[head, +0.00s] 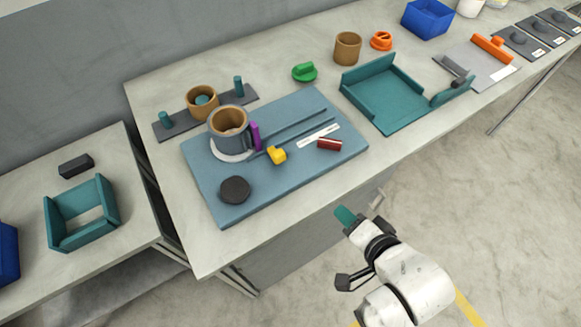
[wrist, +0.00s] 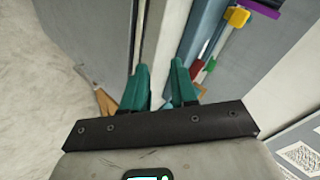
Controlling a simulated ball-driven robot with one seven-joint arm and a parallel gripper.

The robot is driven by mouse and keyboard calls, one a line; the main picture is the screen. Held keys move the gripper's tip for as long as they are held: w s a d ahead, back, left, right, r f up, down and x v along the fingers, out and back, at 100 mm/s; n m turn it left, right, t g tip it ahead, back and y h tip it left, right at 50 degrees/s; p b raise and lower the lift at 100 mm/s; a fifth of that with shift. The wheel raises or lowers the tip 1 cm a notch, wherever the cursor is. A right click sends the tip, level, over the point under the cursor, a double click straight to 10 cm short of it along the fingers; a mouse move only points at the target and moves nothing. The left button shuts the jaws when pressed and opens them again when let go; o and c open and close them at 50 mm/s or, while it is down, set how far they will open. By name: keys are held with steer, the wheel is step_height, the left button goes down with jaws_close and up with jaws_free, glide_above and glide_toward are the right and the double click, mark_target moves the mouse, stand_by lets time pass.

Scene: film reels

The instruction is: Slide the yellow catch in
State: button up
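The yellow catch (head: 277,155) sits on the blue-grey board (head: 214,178), beside the grey cup-like housing (head: 233,145) with a tan rim and a purple tab (head: 255,135). A thin rail runs across the board near the catch. In the wrist view the yellow catch (wrist: 237,17) shows near the top, right of the fingers. My gripper (head: 358,208) is off the table's front edge, right of and nearer than the catch, touching nothing that I can see. In the wrist view my gripper (wrist: 161,82) has its two teal fingers apart, with nothing between them.
A dark red cylinder (head: 329,143) and a black disc (head: 235,190) are on the board. A green knob (head: 304,72), a tan cup (head: 347,48) and a teal tray (head: 391,104) stand behind and right. Open floor lies in front of the table.

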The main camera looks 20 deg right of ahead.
steer(key=a+r+m+t+y, duration=0.1)
steer(key=w+a+r+m+t, duration=0.1)
steer(key=a+r, duration=0.1)
steer(key=a+r+m+t+y, duration=0.1)
steer(key=a+r+m, duration=0.1)
steer(key=shift+w+a+t+y, duration=0.25)
steer(key=shift+t+y, duration=0.05)
jaws_close()
steer(key=p, duration=0.2)
glide_toward(278, 153)
steer(key=w+f, duration=0.2)
steer(key=w, duration=0.1)
steer(key=w+a+f, duration=0.1)
steer(key=shift+w+a+f, duration=0.1)
steer(key=shift+w+f, duration=0.05)
steer(key=shift+w, duration=0.25)
steer(key=w, duration=0.2)
steer(key=w+a, duration=0.1)
steer(key=shift+w+b, duration=0.4)
steer(key=shift+w+a, duration=0.15)
steer(key=shift+w, duration=0.25)
